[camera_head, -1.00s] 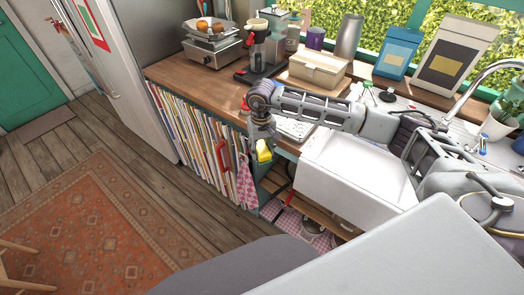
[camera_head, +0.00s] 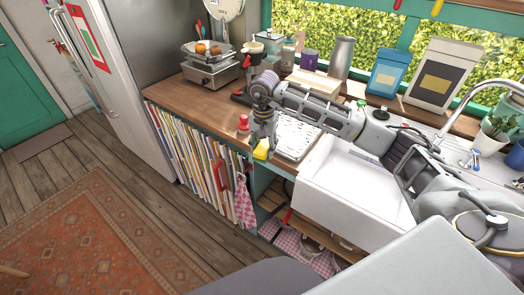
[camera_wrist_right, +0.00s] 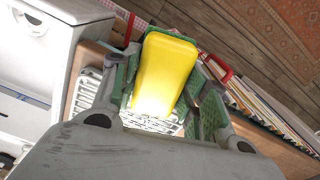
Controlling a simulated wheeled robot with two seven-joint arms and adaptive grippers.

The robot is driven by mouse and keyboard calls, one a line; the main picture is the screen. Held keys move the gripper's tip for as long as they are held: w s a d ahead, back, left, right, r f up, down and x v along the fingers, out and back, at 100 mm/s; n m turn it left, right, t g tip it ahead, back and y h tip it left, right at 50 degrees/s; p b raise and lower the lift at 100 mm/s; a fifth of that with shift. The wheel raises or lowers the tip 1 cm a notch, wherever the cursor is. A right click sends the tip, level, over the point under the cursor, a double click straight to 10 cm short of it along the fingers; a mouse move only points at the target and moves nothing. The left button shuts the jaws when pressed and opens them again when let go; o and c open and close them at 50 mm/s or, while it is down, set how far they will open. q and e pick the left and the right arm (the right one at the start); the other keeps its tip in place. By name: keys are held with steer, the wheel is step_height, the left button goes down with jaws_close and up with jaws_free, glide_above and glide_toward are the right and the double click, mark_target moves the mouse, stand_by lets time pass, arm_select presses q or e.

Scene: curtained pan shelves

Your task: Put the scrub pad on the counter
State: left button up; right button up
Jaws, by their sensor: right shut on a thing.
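The scrub pad (camera_head: 262,149) is yellow, with a green side that shows in the right wrist view (camera_wrist_right: 165,75). My right gripper (camera_head: 264,138) is shut on it and holds it near the front edge of the wooden counter (camera_head: 205,104), left of the white sink. In the right wrist view the pad sits between the two fingers (camera_wrist_right: 160,85), and a white slotted drainer lies beyond it. I cannot tell how high the pad is above the counter's level. My left gripper is not in view.
The white sink (camera_head: 345,190) and drainer (camera_head: 297,138) are right of the pad. A red-topped shaker (camera_head: 243,124) stands close left on the counter. A checked towel (camera_head: 244,205) hangs below.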

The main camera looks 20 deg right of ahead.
steer(key=m, duration=0.3)
steer(key=shift+d+r, duration=0.35)
steer(key=shift+r, duration=0.05)
steer(key=m, duration=0.4)
steer(key=shift+s+d, duration=0.3)
steer(key=m, duration=0.6)
steer(key=shift+s+d, duration=0.35)
steer(key=shift+m, duration=1)
steer(key=shift+m, duration=0.5)
steer(key=shift+r, duration=0.1)
